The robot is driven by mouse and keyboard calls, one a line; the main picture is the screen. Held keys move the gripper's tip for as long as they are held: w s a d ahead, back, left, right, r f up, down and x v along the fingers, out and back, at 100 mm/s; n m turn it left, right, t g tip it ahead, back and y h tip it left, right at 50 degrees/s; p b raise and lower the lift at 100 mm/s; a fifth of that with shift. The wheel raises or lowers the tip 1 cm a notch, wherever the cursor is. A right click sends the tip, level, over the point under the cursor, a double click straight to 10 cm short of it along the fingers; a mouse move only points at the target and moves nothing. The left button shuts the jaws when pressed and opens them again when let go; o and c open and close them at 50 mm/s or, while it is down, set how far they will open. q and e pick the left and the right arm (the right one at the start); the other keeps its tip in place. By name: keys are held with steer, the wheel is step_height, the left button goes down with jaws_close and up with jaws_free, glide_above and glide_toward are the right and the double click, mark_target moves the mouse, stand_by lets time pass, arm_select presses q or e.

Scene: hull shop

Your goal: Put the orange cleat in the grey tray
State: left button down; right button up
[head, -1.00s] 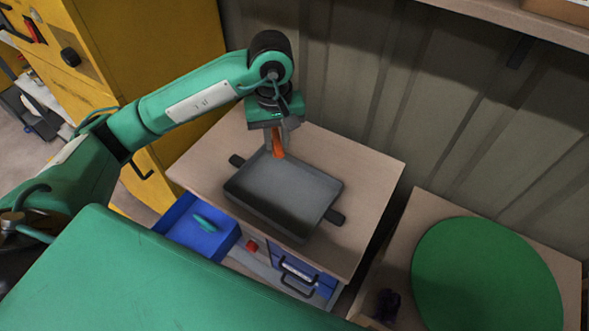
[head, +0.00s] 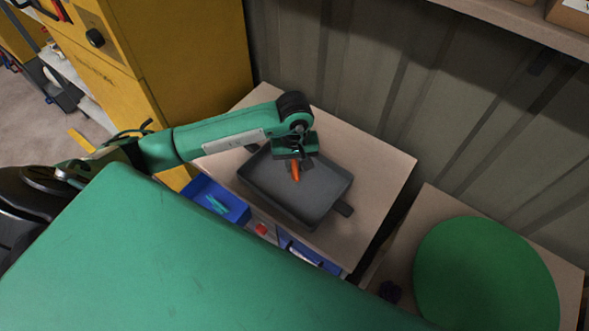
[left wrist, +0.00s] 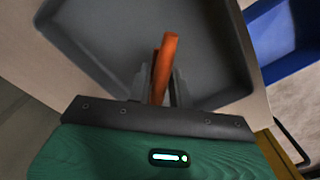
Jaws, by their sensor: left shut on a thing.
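The orange cleat (head: 295,172) is between the fingers of my left gripper (head: 293,162), which is shut on it. In the left wrist view the cleat (left wrist: 164,68) sticks out past the fingertips of the gripper (left wrist: 160,80). The grey tray (head: 322,216) sits on the wooden cabinet top, and the cleat is over its inside. It fills much of the left wrist view (left wrist: 215,55). I cannot tell whether the cleat touches the tray floor. My right gripper is not in view.
A blue drawer (head: 238,212) with a teal item (head: 216,204) stands open at the cabinet's front. A red item (head: 262,229) lies beside it. A round green top (head: 485,270) is at the right. A yellow cabinet (head: 190,50) and a ribbed wall (head: 350,70) stand behind.

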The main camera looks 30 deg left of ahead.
mark_target(294, 173)
arm_select(q)
step_height(294, 173, down, 4)
steer(key=shift+p, duration=0.4)
steer(key=shift+f, duration=0.2)
steer(key=shift+f, duration=0.1)
steer(key=shift+f+b, duration=0.15)
steer(key=shift+b, duration=0.15)
steer(key=c, duration=1.3)
jaws_free()
steer(key=shift+o, duration=0.2)
